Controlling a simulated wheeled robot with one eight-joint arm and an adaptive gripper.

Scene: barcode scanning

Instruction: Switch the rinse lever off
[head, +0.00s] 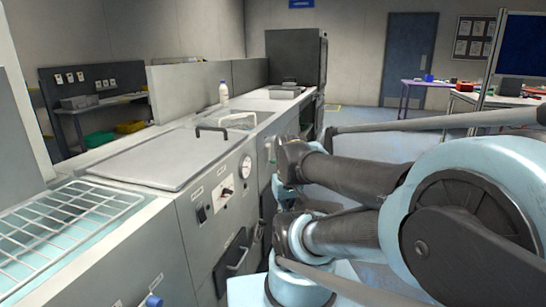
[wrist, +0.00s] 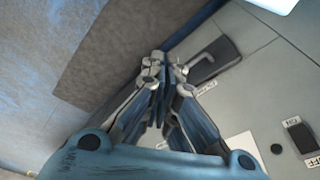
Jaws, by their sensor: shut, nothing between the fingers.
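My gripper (wrist: 163,66) is shut and empty, with its fingertips close together in the wrist view. A dark lever-like handle (wrist: 212,60) lies just right of the fingertips on the grey front panel; I cannot tell whether they touch. A small label (wrist: 207,87) sits beside it, its text too small to read.
A black rocker switch (wrist: 299,134) marked ON and OFF is at the right of the wrist view. The machine front also carries a dial knob (head: 227,191), a round gauge (head: 245,166) and a black handled panel (head: 230,263). Open floor lies beyond my arm.

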